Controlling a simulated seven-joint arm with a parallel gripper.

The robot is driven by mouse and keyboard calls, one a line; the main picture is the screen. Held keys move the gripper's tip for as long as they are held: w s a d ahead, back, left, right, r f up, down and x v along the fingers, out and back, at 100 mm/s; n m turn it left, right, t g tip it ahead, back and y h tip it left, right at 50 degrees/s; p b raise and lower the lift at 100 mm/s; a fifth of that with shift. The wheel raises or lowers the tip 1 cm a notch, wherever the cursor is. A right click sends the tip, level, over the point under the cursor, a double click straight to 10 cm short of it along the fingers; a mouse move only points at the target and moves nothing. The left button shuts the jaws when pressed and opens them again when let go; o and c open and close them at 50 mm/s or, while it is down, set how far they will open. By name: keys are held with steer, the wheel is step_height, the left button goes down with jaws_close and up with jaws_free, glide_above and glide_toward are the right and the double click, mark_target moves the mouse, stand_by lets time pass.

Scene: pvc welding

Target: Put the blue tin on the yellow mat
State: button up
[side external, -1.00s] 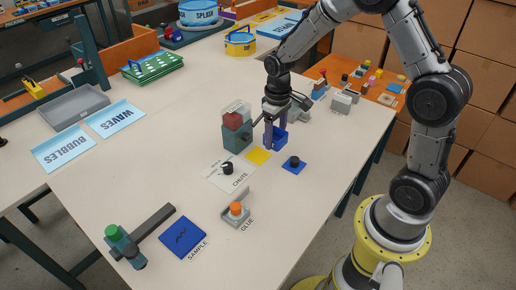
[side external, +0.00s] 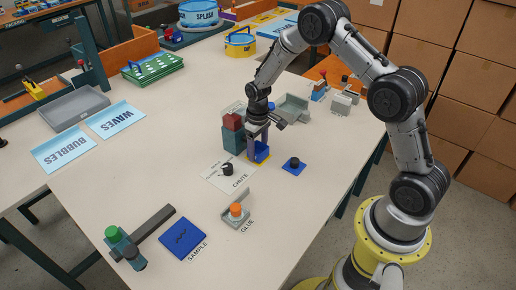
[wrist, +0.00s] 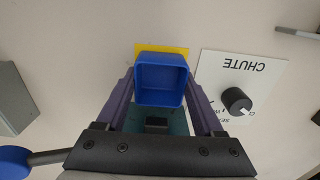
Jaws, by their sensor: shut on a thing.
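The blue tin (side external: 262,151) is an open-topped square box, held upright between the fingers of my gripper (side external: 257,148). The wrist view shows the tin (wrist: 161,80) from above, empty, with a purple finger of my gripper (wrist: 162,90) on each side. The yellow mat (side external: 259,161) is mostly covered by the tin, with a strip showing at its lower edge. In the wrist view a strip of the mat (wrist: 150,47) shows along the tin's top and left. The tin is over the mat; I cannot tell whether it touches it.
A teal block with a red top (side external: 233,138) stands close to the left of my gripper. The white CHUTE plate with a black knob (side external: 227,169) lies in front. A blue pad with a black knob (side external: 294,163) is to the right. A grey tray (side external: 291,108) stands behind.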

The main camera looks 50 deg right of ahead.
steer(key=shift+f, duration=0.1)
steer(key=o, duration=1.4)
steer(key=shift+c, duration=0.2)
